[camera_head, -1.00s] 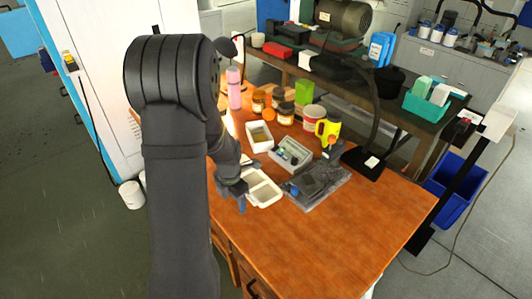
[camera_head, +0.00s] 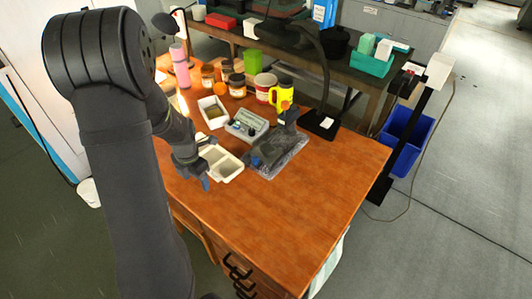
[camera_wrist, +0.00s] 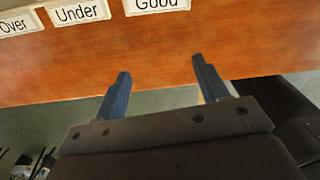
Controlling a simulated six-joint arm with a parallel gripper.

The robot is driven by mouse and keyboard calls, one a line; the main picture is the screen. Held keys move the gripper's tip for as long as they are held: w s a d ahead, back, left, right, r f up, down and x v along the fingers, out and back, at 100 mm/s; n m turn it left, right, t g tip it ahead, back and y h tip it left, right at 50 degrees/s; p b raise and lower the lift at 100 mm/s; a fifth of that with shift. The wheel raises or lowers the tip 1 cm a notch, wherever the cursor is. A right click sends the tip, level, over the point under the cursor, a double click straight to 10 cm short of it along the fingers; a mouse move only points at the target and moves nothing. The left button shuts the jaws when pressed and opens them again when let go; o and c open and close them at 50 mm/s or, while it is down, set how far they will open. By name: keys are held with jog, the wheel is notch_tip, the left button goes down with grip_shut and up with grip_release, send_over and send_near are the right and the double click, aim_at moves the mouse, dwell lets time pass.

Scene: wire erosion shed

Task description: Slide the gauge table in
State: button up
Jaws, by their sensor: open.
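A dark grey block (camera_head: 262,152), which I take to be the gauge table, sits on a grey base plate (camera_head: 289,155) on the wooden desk. A dark upright with an orange part (camera_head: 287,112) stands at the plate's back; fine detail is too small to tell. My gripper (camera_wrist: 161,68) is open and empty, with two blue-grey fingers apart over the desk's edge in the wrist view. In the head view my gripper is at the left side of a white tray (camera_head: 232,172), apart from the block, with the tray between them. The block is not in the wrist view.
The desk's front right (camera_head: 290,215) is clear.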

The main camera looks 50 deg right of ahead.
dwell(0.3)
jog(key=shift+c, duration=1.1)
jog(key=shift+m, duration=0.9)
jog(key=s+d+r, duration=0.1)
jog(key=d+r, duration=0.2)
jog(key=d, duration=0.1)
jog(key=s+d+r, duration=0.1)
jog(key=d+r, duration=0.2)
jog(key=s+d+r, duration=0.1)
jog(key=d+r, duration=0.2)
jog(key=d, duration=0.1)
jog(key=shift+s+d+r, duration=0.15)
jog(key=shift+d+r, duration=0.05)
jog(key=shift+d, duration=0.1)
jog(key=c, duration=0.3)
notch_tip(320, 180, up, 9)
jog(key=m, duration=0.1)
send_over(256, 158)
notch_tip(256, 158, down, 17)
jog(key=shift+f, duration=0.15)
